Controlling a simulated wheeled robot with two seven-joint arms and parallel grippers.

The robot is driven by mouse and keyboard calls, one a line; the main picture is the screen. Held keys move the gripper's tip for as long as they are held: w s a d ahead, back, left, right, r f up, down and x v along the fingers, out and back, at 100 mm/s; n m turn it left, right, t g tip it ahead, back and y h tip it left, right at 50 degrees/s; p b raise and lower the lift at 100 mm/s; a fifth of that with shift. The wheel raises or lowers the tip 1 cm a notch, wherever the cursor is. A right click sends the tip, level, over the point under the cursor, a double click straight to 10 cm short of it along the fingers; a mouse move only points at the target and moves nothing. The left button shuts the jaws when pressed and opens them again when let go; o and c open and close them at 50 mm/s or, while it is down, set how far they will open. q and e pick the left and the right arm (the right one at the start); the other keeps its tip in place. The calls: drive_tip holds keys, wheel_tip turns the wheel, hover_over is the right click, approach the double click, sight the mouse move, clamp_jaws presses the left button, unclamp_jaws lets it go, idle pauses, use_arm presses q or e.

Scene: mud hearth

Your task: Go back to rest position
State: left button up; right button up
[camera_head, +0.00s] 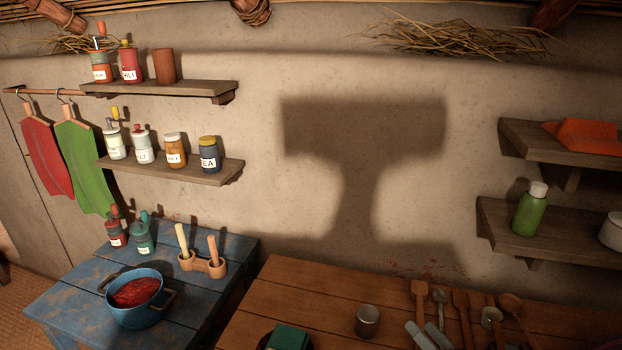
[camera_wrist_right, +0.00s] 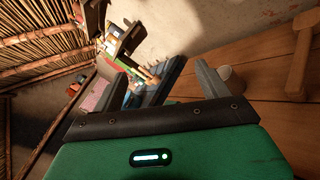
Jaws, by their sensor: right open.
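My right gripper (camera_head: 428,336) shows at the bottom edge of the head view, its pale grey fingers over the front of the brown wooden table (camera_head: 320,288). In the right wrist view its two fingers (camera_wrist_right: 164,86) stand wide apart with nothing held between them. A metal cup (camera_head: 367,321) stands on the table to the left of these fingers in the head view.
Wooden utensils (camera_head: 459,306) lie behind the right gripper. A blue table (camera_head: 77,293) at left holds a blue pot (camera_head: 136,316). Wall shelves (camera_head: 540,243) hold bottles.

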drive_tip(key=s+d+f+m+g+h, duration=0.2)
drive_tip(key=s+d+f+m+h, duration=0.3)
drive_tip(key=m, duration=0.7)
drive_tip(key=s+d+f+m+g+h, duration=0.1)
drive_tip(key=s+f+m+g+h, duration=0.15)
drive_tip(key=m+h, duration=0.7)
drive_tip(key=s+a+f+m+g+y, duration=0.3)
drive_tip(key=s+m+g, duration=0.15)
drive_tip(key=s, duration=0.35)
drive_tip(key=s+a+f+m+g+y, duration=0.35)
drive_tip(key=s+m, duration=0.25)
drive_tip(key=s, duration=0.2)
wheel_tip(320, 180, down, 34)
drive_tip(key=g+b, duration=0.2)
drive_tip(key=b, duration=0.1)
drive_tip(key=s+d+f+g+b, duration=0.1)
drive_tip(key=s+d+f+b, duration=0.2)
drive_tip(key=s+f, duration=1.7)
wheel_tip(320, 180, down, 2)
drive_tip(key=shift+f+n+h, duration=0.1)
drive_tip(key=shift+n+h, duration=0.2)
drive_tip(key=shift+h, duration=0.1)
